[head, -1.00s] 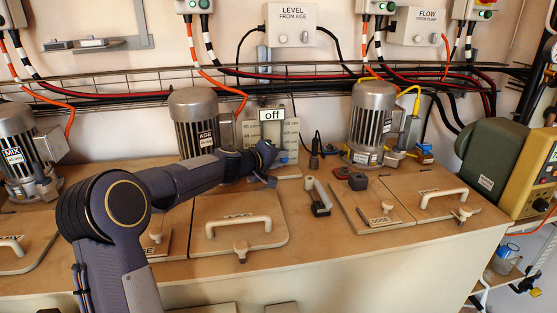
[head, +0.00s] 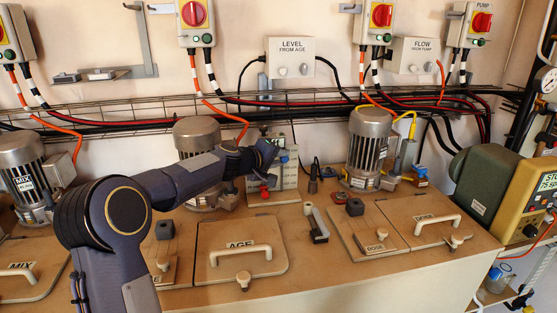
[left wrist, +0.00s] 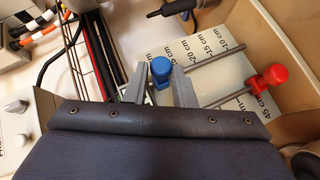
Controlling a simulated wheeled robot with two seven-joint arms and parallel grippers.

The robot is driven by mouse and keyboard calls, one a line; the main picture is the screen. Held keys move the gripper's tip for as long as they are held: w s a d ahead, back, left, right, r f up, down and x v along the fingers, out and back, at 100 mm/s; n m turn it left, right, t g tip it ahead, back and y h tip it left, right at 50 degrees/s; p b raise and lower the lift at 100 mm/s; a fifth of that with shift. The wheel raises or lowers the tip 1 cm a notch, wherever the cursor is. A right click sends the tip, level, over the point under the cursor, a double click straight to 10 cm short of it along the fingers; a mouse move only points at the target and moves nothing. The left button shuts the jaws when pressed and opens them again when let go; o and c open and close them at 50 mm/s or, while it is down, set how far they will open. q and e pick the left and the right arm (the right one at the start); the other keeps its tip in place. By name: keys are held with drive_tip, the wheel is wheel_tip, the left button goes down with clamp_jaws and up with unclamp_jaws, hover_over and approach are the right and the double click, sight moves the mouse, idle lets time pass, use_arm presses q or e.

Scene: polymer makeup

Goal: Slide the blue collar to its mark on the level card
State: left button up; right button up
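The blue collar (left wrist: 161,69) is a blue knob on one of two grey rods in front of the white level card (left wrist: 205,68), which carries cm marks. My left gripper (left wrist: 160,80) has its fingers on both sides of the collar and looks closed on it. The second rod carries a red collar (left wrist: 268,80) near the 45 cm mark. In the head view, my left gripper (head: 272,150) is at the upper part of the level card (head: 290,178), with the blue collar (head: 283,159) beside it and the red collar (head: 265,190) lower. The target mark is not distinguishable. My right gripper is out of view.
The AGE motor (head: 197,137) stands left of the card and another motor (head: 367,145) right of it. Cables and a wire tray (head: 130,115) run behind. A dark upright tool (head: 312,180) stands just right of the card. The AGE lid (head: 240,250) lies in front.

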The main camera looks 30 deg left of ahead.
use_arm(q)
drive_tip(key=o, duration=0.4)
drive_tip(key=shift+r, duration=0.25)
drive_tip(key=shift+f, duration=0.1)
drive_tip(key=b+v, duration=0.1)
drive_tip(key=v, duration=0.7)
drive_tip(key=shift+d, duration=0.1)
